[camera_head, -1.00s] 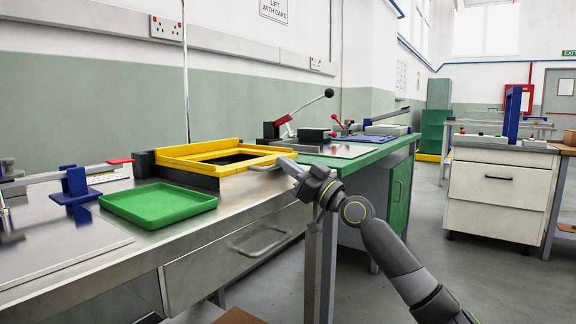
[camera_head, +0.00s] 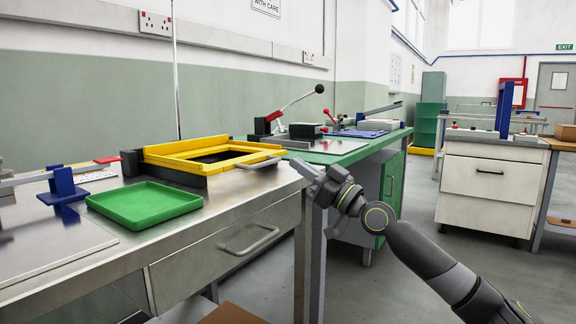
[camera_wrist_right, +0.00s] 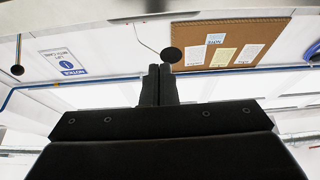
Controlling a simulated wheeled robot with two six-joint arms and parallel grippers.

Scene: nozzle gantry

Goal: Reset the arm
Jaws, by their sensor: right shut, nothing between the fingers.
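My right arm (camera_head: 425,250) comes in from the lower right in the head view. Its gripper (camera_head: 304,166) is near the right end of the steel bench, to the right of the yellow frame's handle and apart from it. In the right wrist view the two dark fingers (camera_wrist_right: 159,85) are together with nothing between them. Behind them are a wall, a corkboard and a notice. My left gripper is not in view.
A yellow frame (camera_head: 165,148) with a grey handle (camera_head: 260,163) lies on the steel bench (camera_head: 225,205), beside a green tray (camera_head: 142,217). A drawer handle (camera_head: 250,240) sticks out in front. A green bench (camera_head: 350,152) with a lever press stands behind.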

